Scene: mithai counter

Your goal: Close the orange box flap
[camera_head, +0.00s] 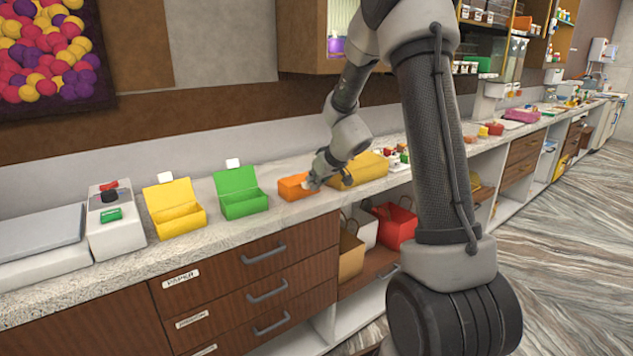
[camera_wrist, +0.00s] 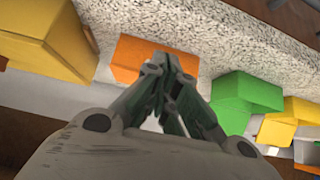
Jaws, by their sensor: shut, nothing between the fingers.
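The orange box (camera_head: 292,187) sits on the counter to the right of the green box. No raised flap stands up behind it, and its top looks covered. My gripper (camera_head: 316,178) is at its right side and hides part of it. In the wrist view the orange box (camera_wrist: 130,57) lies just beyond my gripper (camera_wrist: 165,68), whose fingertips are together with nothing between them. The fingertips overlap the box's edge in that view; I cannot tell whether they touch it.
The green box (camera_head: 242,204) and the yellow box (camera_head: 177,218) stand to the left with lids raised. A larger yellow box (camera_head: 362,170) is close on the right of my gripper. A white device (camera_head: 115,228) stands further left. Red and tan bags fill the shelf below.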

